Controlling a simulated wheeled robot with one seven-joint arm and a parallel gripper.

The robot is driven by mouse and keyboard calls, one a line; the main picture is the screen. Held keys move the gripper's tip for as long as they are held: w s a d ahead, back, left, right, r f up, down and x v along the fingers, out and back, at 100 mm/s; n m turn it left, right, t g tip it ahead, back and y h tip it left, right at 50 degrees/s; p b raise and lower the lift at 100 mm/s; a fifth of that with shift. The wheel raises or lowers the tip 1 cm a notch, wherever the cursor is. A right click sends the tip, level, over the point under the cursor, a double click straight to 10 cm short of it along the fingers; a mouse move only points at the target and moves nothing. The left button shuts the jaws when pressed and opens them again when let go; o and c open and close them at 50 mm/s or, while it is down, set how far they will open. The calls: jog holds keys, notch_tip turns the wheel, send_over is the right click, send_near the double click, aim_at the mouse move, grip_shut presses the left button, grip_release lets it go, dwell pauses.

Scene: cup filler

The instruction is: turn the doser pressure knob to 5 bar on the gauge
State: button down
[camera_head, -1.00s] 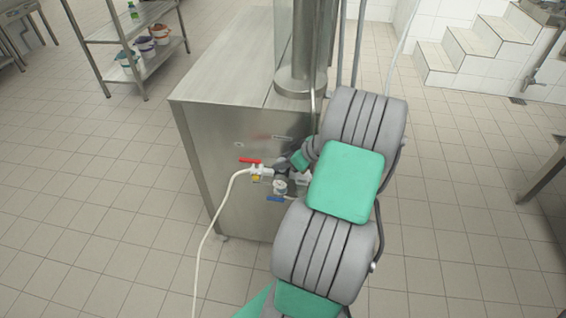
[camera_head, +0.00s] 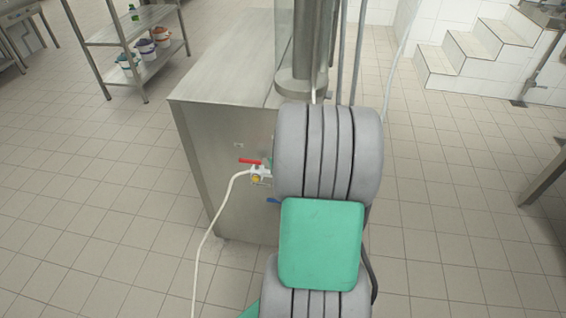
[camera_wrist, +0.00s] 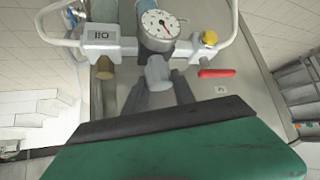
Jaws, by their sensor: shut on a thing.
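The doser pressure knob (camera_wrist: 158,72) is a light grey cylinder below the gauge in the wrist view. The round white pressure gauge (camera_wrist: 158,26) has a red needle, but its numbers are too small to read. My gripper (camera_wrist: 160,88) has its dark fingers on either side of the knob and is shut on it. In the head view my arm hides the gauge, the knob and the gripper.
A box marked "Oil" (camera_wrist: 101,35), a yellow knob (camera_wrist: 209,38) and a red lever (camera_wrist: 217,73) sit close by. In the head view a white hose (camera_head: 205,235) hangs from the steel cabinet (camera_head: 210,160) to the floor.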

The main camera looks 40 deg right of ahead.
jog(key=shift+m, duration=0.3)
jog(key=c, duration=1)
grip_release()
jog(key=v, duration=0.7)
jog(key=shift+s+a+r+p, duration=0.2)
jog(key=shift+a+r+p, duration=0.05)
jog(key=shift+p, duration=0.05)
